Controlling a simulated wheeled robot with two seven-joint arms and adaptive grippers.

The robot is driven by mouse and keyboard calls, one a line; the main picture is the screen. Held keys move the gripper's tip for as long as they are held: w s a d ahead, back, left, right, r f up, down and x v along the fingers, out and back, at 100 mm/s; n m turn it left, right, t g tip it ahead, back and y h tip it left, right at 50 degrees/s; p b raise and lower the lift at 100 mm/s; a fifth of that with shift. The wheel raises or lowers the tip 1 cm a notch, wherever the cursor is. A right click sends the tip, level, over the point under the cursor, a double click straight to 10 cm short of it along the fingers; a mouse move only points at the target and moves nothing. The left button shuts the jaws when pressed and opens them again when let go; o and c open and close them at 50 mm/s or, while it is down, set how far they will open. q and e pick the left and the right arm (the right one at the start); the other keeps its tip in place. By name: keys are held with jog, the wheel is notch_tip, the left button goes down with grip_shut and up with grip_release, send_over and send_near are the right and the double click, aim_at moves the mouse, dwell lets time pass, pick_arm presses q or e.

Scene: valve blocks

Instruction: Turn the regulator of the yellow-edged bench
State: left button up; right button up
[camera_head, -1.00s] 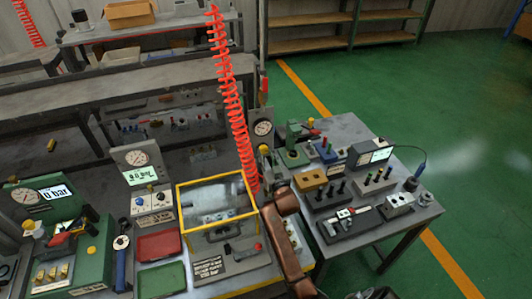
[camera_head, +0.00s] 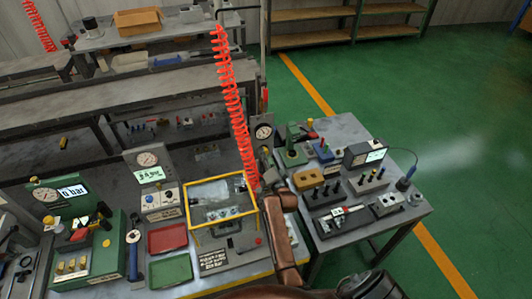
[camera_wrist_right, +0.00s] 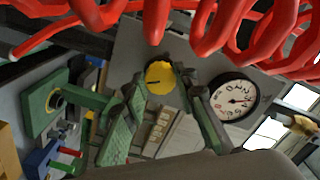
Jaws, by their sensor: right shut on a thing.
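The regulator's yellow knob (camera_wrist_right: 159,75) has a dark mark on its face and shows in the right wrist view. My right gripper (camera_wrist_right: 158,84) is shut on it, with one green-grey finger on each side. A round white gauge (camera_wrist_right: 233,98) is beside it on a grey plate. In the head view this gauge (camera_head: 263,132) stands behind the right gripper (camera_head: 265,156), and the gripper and arm partly hide the knob. The yellow-edged bench (camera_head: 240,282) is at the lower middle. I do not see my left gripper.
A red coiled hose (camera_head: 235,100) hangs close beside the right gripper and crosses the top of the wrist view. A yellow-framed clear box (camera_head: 220,205), red tray (camera_head: 167,238) and green tray (camera_head: 171,271) sit left of my arm. A crowded table (camera_head: 345,150) stands right. Green floor lies beyond.

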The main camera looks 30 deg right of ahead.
jog(key=shift+r+m+p, duration=0.1)
jog(key=shift+m+p, duration=3.05)
jog(key=shift+m, duration=3.65)
jog(key=o, duration=1.2)
jog(key=shift+c, duration=0.2)
